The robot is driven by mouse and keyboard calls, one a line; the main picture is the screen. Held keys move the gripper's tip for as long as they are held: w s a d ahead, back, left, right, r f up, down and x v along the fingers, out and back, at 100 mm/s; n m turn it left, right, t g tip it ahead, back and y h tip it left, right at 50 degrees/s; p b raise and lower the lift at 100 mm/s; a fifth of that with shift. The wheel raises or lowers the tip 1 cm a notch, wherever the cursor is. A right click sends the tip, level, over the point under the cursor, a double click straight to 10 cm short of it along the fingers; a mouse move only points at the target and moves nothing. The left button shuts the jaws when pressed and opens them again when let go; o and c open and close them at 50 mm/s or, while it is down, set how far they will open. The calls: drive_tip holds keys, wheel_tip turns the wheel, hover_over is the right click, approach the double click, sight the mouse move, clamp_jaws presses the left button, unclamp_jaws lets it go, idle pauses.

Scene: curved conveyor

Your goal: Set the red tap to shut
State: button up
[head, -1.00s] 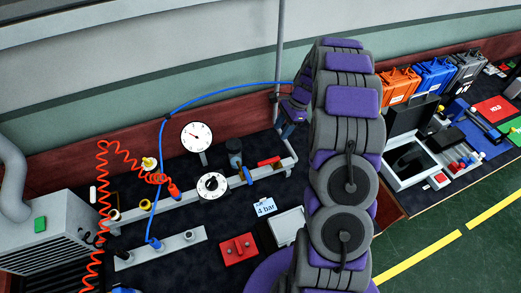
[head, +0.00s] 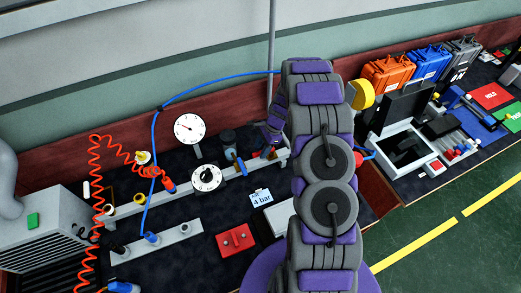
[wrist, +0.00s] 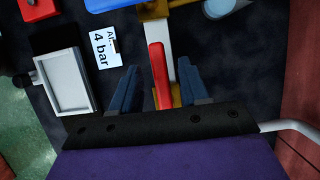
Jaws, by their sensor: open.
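The red tap (wrist: 158,75) has a long red handle on a brass valve body. In the wrist view the handle lies between the two dark blue fingers of my open gripper (wrist: 158,67). It runs roughly along the finger direction, with a gap visible at each side. Whether the fingers touch it cannot be told. In the head view my gripper (head: 270,142) is at the right end of the grey pipe (head: 220,180), and only a bit of the red tap (head: 268,153) shows beside it.
A blue-handled tap (head: 240,165) sits left of the red one. A "4 bar" card (head: 262,198) and a red block (head: 235,240) lie in front. A white gauge (head: 189,128) and black dial (head: 207,179) stand left. A thin blue hose (head: 215,80) arcs behind.

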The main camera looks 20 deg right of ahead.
drive_tip(key=shift+d+f, duration=0.1)
drive_tip(key=shift+f, duration=0.4)
drive_tip(key=shift+a, duration=0.3)
drive_tip(key=shift+c, duration=1.4)
drive_tip(key=shift+d, duration=0.1)
clamp_jaws()
